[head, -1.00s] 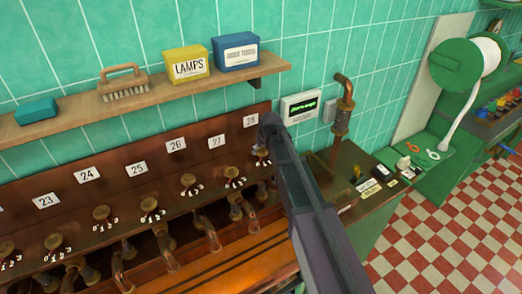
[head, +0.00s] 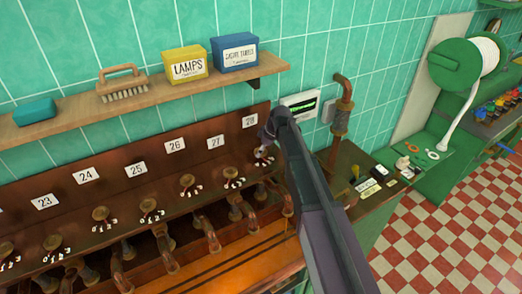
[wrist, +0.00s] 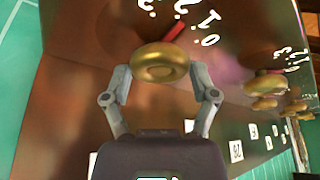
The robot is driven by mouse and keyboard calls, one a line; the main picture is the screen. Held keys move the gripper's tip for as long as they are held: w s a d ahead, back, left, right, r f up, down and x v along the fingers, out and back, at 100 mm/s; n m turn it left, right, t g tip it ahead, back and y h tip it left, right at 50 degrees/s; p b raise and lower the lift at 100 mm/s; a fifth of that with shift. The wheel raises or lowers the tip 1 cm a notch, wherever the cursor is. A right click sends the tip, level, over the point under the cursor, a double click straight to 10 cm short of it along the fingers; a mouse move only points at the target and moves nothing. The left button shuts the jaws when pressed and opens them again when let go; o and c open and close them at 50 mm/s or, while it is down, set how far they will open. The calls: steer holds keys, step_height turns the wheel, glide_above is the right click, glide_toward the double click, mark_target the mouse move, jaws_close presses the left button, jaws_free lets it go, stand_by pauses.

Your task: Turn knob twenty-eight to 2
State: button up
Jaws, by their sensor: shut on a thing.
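Knob twenty-eight (head: 263,153) is a round brass knob on the copper panel, below the white plate marked 28 (head: 250,121). It fills the upper middle of the wrist view (wrist: 160,66), with a red pointer (wrist: 174,31) showing beyond it. White scale digits (wrist: 208,41) surround the pointer, upside down; it slants toward the 1 and 2 side, but I cannot tell the exact mark. My gripper (wrist: 160,72) is shut on the knob, one finger on each side. In the head view my gripper (head: 267,137) partly hides the knob.
More brass knobs (head: 232,172) with numbered plates run left along the panel. Copper pipes (head: 208,235) stand below them. A wooden shelf (head: 70,118) with boxes hangs above. A small green display (head: 302,107) and an upright copper pipe (head: 340,120) are close on the right.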

steer(key=shift+n+g, duration=0.3)
steer(key=shift+n, duration=0.5)
steer(key=shift+s, duration=0.1)
steer(key=o, duration=1)
steer(key=shift+a, duration=0.1)
steer(key=shift+r, duration=0.1)
